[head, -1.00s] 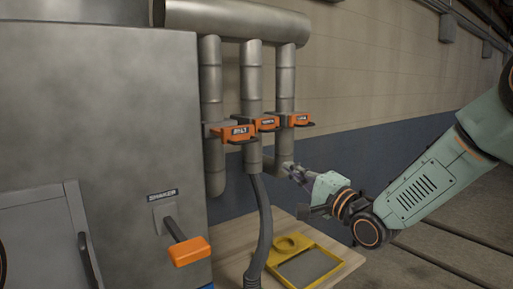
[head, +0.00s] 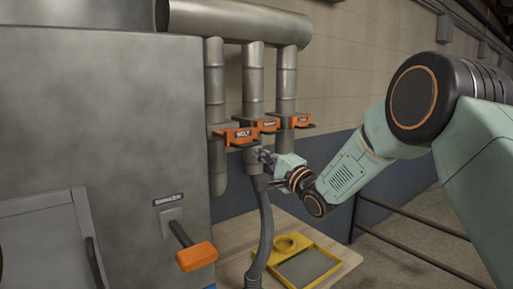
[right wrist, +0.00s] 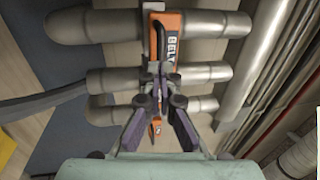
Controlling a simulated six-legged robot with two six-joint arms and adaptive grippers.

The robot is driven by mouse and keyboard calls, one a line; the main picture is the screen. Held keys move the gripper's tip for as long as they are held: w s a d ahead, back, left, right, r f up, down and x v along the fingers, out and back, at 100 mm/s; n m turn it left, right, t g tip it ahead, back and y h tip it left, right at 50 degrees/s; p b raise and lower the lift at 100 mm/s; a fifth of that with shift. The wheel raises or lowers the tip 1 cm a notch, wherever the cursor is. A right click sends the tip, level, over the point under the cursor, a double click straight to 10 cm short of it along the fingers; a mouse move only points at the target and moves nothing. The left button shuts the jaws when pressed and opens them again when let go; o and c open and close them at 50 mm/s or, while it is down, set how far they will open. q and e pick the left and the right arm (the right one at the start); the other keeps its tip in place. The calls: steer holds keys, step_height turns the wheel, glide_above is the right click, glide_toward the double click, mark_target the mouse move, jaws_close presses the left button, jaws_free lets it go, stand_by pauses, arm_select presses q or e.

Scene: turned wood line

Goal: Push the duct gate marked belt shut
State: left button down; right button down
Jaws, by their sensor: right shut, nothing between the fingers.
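The duct gate marked belt (head: 240,136) has an orange front with a dark label and is the leftmost of three gates on the vertical metal ducts. It also shows in the right wrist view (right wrist: 171,47), with a black handle in front of its label. How far its slide is out, I cannot tell. My right gripper (head: 264,155) is shut and empty, just below and right of this gate in the head view. In the right wrist view its fingertips (right wrist: 157,82) point toward the gate's lower end; I cannot tell if they touch it. My left gripper is not in view.
Two more orange gates, one in the middle (head: 267,125) and one at right (head: 302,121), sit close beside it. A dark hose (head: 265,215) hangs below my right gripper. A lever with an orange handle (head: 196,257) sticks out from the grey cabinet (head: 110,110). A yellow frame (head: 325,277) lies on the wooden table.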

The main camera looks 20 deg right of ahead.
mark_target(245, 138)
steer(key=shift+w+d+r, duration=0.1)
steer(key=shift+w+r, duration=0.05)
steer(key=shift+w, duration=0.95)
steer(key=shift+a+r, duration=0.1)
steer(key=shift+a, duration=0.3)
steer(key=shift+d, duration=0.15)
